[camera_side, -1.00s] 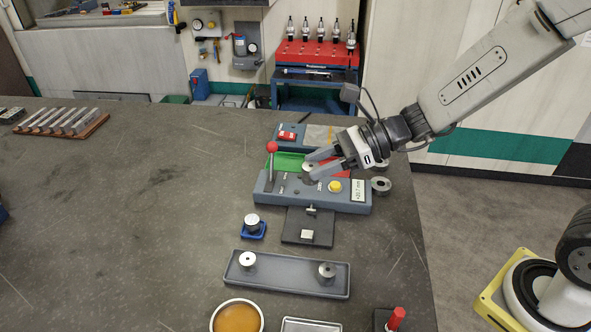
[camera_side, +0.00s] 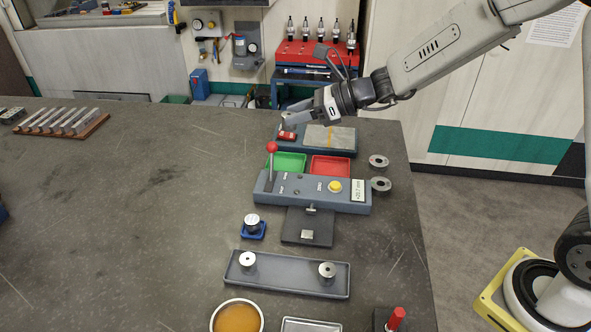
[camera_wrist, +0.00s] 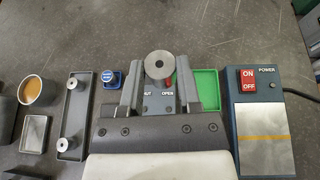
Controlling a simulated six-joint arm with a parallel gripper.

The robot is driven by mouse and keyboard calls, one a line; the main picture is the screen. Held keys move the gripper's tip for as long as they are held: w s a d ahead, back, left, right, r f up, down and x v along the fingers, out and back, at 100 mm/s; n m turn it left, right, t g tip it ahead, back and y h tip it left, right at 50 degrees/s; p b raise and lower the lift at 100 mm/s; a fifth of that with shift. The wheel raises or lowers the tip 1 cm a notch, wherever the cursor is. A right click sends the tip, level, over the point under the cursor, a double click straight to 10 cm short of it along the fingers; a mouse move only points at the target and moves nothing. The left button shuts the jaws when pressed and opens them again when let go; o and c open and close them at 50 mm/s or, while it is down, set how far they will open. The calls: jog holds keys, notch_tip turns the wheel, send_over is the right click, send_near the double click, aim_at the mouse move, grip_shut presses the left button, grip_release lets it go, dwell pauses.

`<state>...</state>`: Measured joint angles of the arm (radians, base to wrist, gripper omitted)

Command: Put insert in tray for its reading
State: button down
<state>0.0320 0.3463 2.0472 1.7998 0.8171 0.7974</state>
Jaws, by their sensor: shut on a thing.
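My gripper (camera_side: 288,117) is shut on a grey cylindrical insert (camera_wrist: 158,65) with a central hole, seen end-on between the fingers in the wrist view. In the side view it hangs over the back block with a red switch; the insert is hard to make out there. The green tray (camera_side: 287,162) and red tray (camera_side: 330,166) lie side by side behind the grey gauge (camera_side: 314,195), nearer the camera than my gripper. Both look empty. The green tray shows partly in the wrist view (camera_wrist: 208,90). The gauge display (camera_side: 358,190) seems to read +20.7 mm.
The switch block (camera_side: 330,139) stands behind the trays. The gauge's red-knobbed lever (camera_side: 272,147) stands up. Two rings (camera_side: 379,161) lie right. A blue holder (camera_side: 252,234) bears a cylinder; a long grey tray (camera_side: 288,272) holds two inserts. The table's left is mostly clear.

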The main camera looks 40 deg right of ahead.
jog(key=w+d+m+t+h, duration=0.1)
jog(key=w+d+m, duration=0.15)
jog(key=w, duration=0.35)
send_over(293, 166)
notch_tip(293, 166, down, 8)
jog(key=shift+f+n, duration=0.45)
jog(key=shift+f, duration=0.2)
jog(key=shift+f, duration=0.15)
jog(key=shift+f, duration=2.85)
jog(key=shift+c, duration=1.1)
grip_release()
